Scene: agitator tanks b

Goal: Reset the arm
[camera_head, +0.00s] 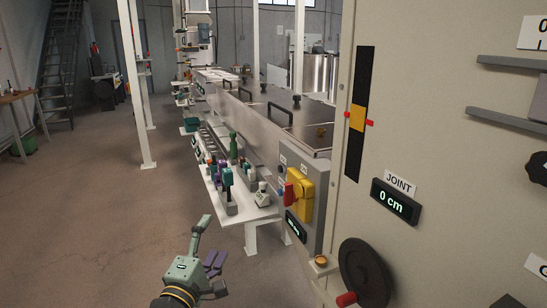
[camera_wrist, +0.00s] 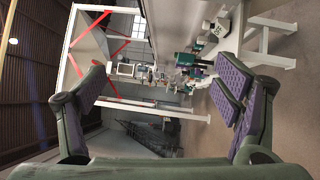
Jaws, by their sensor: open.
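My gripper (camera_head: 213,256) is in the lower middle of the head view, above the bare floor and in front of the white bench. It is pale green with purple finger pads. In the wrist view my gripper (camera_wrist: 165,92) shows its two fingers spread wide at left and right. Nothing is between them. The wrist picture is turned on its side, with the hall and the bench beyond the fingers. My gripper appears apart from everything around it.
A white bench (camera_head: 257,218) with bottles and small devices stands behind my gripper. A grey box with a yellow and red switch (camera_head: 297,194) is to its right. A large panel with a handwheel (camera_head: 364,272) fills the right side. The floor (camera_head: 90,215) at left is clear.

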